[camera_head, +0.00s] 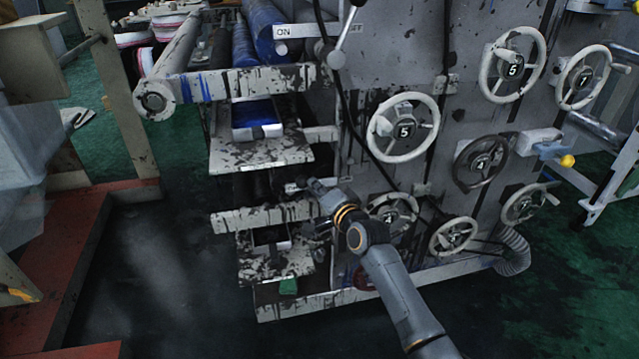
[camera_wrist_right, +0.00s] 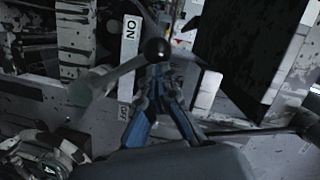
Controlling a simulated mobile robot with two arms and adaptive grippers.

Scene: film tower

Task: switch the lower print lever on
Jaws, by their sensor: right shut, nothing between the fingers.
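The lower print lever shows in the right wrist view as a grey rod (camera_wrist_right: 113,76) with a dark ball knob (camera_wrist_right: 156,50) at one end. A white label plate (camera_wrist_right: 130,45) behind it reads ON at one end and OFF at the other; the rod crosses between the words. My right gripper (camera_wrist_right: 160,72), with blue fingers, is shut and empty, its tips close to the knob. I cannot tell whether they touch. In the head view my right gripper (camera_head: 313,186) is at the lower part of the machine and covers most of this lever. My left gripper is out of view.
An upper lever (camera_head: 337,60) with its own ON plate (camera_head: 296,31) is higher on the machine. Several handwheels, including a white one (camera_head: 403,128), stick out right of my gripper. A dark cable hangs down nearby. The dark floor at left is clear.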

